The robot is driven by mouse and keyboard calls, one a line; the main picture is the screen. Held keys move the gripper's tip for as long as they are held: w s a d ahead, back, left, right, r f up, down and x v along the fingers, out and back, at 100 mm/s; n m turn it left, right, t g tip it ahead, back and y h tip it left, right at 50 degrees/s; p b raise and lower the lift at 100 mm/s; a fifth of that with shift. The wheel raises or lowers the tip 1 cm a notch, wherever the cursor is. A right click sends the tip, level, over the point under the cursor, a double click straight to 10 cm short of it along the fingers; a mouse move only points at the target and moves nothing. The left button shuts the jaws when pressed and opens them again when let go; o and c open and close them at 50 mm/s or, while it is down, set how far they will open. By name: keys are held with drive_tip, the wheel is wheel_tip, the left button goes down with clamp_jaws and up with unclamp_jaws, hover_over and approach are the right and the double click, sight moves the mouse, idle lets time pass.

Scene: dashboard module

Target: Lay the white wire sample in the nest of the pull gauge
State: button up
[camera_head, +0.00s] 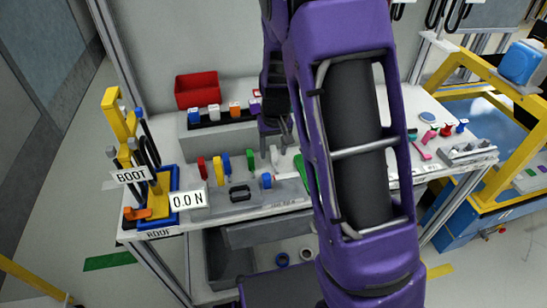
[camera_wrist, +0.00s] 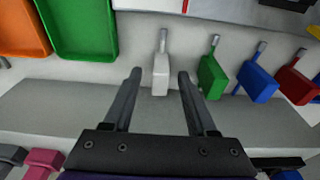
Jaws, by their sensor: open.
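The white wire sample (camera_wrist: 161,74) hangs or stands upright against a grey ledge in the wrist view, with a thin metallic end pointing up. My gripper (camera_wrist: 159,75) is open, with one finger on each side of the sample; I see gaps and no clear contact. In the head view the white sample (camera_head: 275,156) is at the end of a row of coloured samples, with my gripper (camera_head: 286,140) close by. A 0.0 N display (camera_head: 187,199) marks the gauge at the left. A black fixture (camera_head: 240,193) sits beside it; I cannot tell whether it is the nest.
Green (camera_wrist: 211,76), blue (camera_wrist: 258,81) and red (camera_wrist: 297,86) samples stand right of the white one in the wrist view. Green (camera_wrist: 85,28) and orange (camera_wrist: 22,28) trays lie left. A yellow stand (camera_head: 119,120) rises at the bench's left end.

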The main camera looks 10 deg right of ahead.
sight(273, 148)
clamp_jaws()
drive_tip(key=shift+r, duration=0.1)
idle(0.4)
wheel_tip(273, 148, up, 17)
drive_tip(key=p, duration=0.3)
drive_tip(key=s+a+f+m+g+h, duration=0.1)
drive_tip(key=s+a+f+m, duration=0.2)
drive_tip(key=m, duration=0.6)
drive_tip(key=s+a+f+m+b, duration=0.1)
drive_tip(key=s+a+f+m, duration=0.3)
drive_tip(key=s+a+m, duration=0.3)
drive_tip(key=shift+s+a+m+g+h, duration=0.35)
drive_tip(key=shift+a+m+g+h, duration=0.1)
drive_tip(key=shift+m, duration=0.55)
